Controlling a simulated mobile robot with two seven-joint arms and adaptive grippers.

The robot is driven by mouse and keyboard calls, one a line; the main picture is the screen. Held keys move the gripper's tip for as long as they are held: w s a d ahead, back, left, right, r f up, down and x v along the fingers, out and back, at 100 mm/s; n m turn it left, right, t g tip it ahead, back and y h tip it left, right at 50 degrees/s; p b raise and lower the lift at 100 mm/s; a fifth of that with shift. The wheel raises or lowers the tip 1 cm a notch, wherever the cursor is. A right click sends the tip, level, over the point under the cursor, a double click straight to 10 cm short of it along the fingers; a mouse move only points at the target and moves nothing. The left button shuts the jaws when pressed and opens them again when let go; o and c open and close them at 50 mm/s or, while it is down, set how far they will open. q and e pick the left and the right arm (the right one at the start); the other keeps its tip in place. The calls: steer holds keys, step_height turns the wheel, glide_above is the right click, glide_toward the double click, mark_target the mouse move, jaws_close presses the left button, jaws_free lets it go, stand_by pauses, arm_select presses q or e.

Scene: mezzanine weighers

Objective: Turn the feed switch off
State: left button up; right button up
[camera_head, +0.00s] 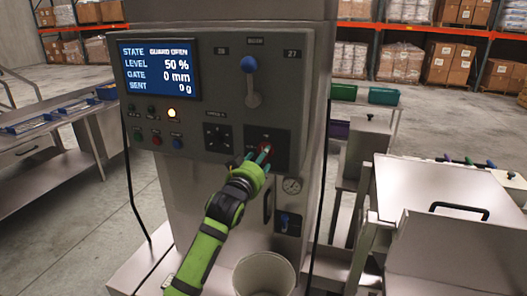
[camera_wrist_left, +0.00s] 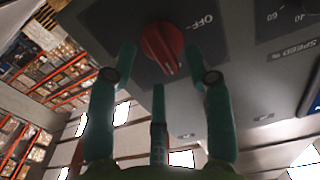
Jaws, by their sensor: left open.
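The feed switch is a red rotary knob (camera_wrist_left: 163,45) on a dark plate of the grey control panel (camera_head: 215,60). In the left wrist view its ridge points toward the bottom of the picture, and an OFF label shows to its right, upside down. In the head view the knob (camera_head: 263,153) is largely hidden by my fingers. My left gripper (camera_head: 260,158) is open in front of it. In the left wrist view its teal fingers (camera_wrist_left: 160,62) stand around the knob, two at the sides and one below. I cannot tell whether they touch it.
The panel's screen (camera_head: 160,69) reads GUARD OPEN, level 50 %, gate 0 mm, sent 0 g. A blue-knobbed lever (camera_head: 249,66) is above the switch, and a black dial (camera_head: 217,137) is left of it.

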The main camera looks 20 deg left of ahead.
arm_select(q)
steer(key=w, duration=0.3)
steer(key=shift+d+p, duration=0.1)
steer(key=shift+p, duration=0.25)
arm_select(e)
steer(key=shift+w+a+r, duration=0.25)
steer(key=shift+w+r, duration=0.1)
steer(key=shift+r, duration=0.25)
arm_select(q)
steer(key=shift+f, duration=0.1)
jaws_close()
arm_select(e)
steer(key=shift+w, duration=0.1)
arm_select(q)
steer(key=shift+n, duration=0.4)
arm_select(e)
steer(key=shift+d, duration=0.15)
arm_select(q)
steer(key=shift+a+r+n+p, duration=0.15)
steer(key=shift+n+p, duration=0.55)
steer(key=shift+n, duration=3.6)
steer(key=shift+a+r+n+p, duration=0.1)
steer(key=shift+n+p, duration=0.55)
steer(key=shift+n, duration=3.65)
arm_select(e)
steer(key=shift+r, duration=1.35)
